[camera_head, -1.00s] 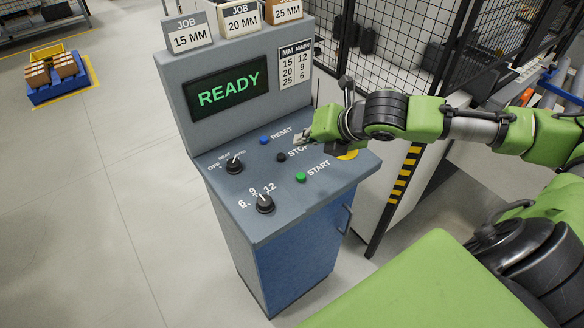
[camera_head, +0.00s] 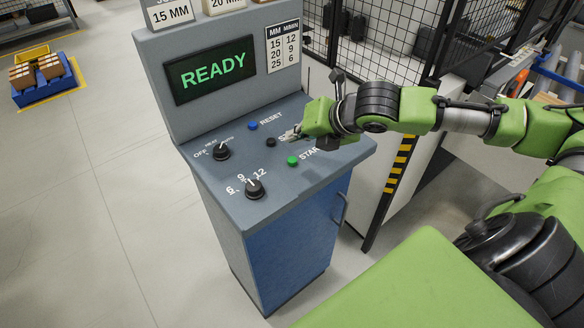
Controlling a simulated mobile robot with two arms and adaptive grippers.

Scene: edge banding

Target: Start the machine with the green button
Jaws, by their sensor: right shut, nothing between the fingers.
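The green START button (camera_head: 292,161) sits on the sloped top of the grey and blue control console (camera_head: 270,205). My right gripper (camera_head: 287,136) is shut and empty. It hangs over the panel just behind and above the green button, close to the black stop button (camera_head: 271,142), and appears apart from both. It covers the STOP label and part of the START label. The blue RESET button (camera_head: 253,126) is to the left. The display (camera_head: 212,69) reads READY in green. My left gripper is not in view.
Two black knobs, the upper one (camera_head: 221,151) and the lower one (camera_head: 254,189), stand on the panel's left part. A black mesh fence (camera_head: 400,40) and a yellow-black striped post (camera_head: 398,175) are behind and right. Open floor lies left of the console.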

